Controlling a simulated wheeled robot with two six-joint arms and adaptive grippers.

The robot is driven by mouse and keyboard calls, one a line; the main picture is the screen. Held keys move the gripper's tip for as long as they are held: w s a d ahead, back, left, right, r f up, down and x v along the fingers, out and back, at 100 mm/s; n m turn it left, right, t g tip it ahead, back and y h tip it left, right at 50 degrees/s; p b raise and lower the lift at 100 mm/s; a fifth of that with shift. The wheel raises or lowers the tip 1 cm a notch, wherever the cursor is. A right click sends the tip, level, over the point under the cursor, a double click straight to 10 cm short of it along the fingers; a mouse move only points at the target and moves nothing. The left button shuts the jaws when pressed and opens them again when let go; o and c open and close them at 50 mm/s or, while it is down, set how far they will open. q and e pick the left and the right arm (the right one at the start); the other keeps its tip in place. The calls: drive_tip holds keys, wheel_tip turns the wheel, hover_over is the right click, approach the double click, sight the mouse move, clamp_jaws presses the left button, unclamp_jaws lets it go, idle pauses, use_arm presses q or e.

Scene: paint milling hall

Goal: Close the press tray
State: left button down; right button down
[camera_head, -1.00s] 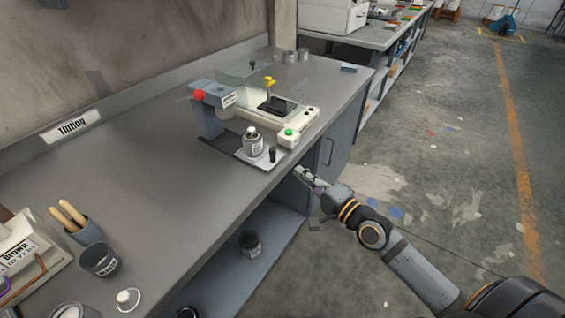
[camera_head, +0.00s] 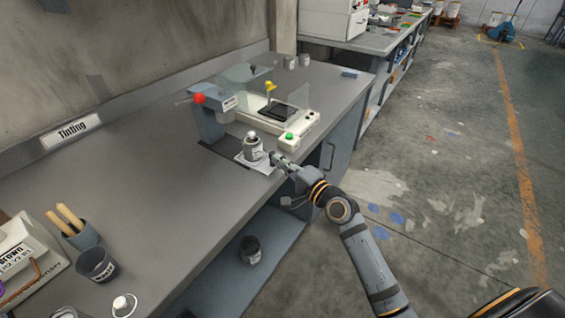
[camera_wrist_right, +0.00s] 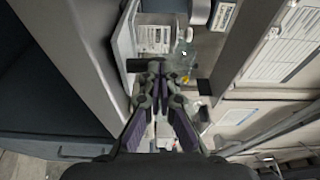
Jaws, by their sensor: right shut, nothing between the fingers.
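The press (camera_head: 210,115) is a blue-grey stand with a red-knobbed lever on the grey bench. Its pale tray (camera_head: 262,169) sticks out toward the bench's front edge. A small labelled can (camera_head: 253,150) stands upright on the tray. My right gripper (camera_head: 274,157) is shut and empty, at the tray's front end just right of the can. The gripper hides the tray's dark upright knob in the head view. In the right wrist view the closed fingertips (camera_wrist_right: 154,68) are by a dark bar; I cannot tell if they touch it. My left gripper is out of view.
A cream balance (camera_head: 290,139) with a green button and clear shield stands right of the press, close to my right gripper. A cup of wooden-handled tools (camera_head: 82,235) and a dark pot (camera_head: 97,266) stand at lower left. The bench middle is clear.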

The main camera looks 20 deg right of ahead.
sight(256, 151)
drive_tip(key=w+a, duration=0.4)
drive_tip(key=w, duration=0.1)
drive_tip(key=w+a, duration=0.2)
drive_tip(key=shift+w, duration=0.35)
drive_tip(key=shift+w+a, duration=0.1)
drive_tip(key=shift+r, duration=0.15)
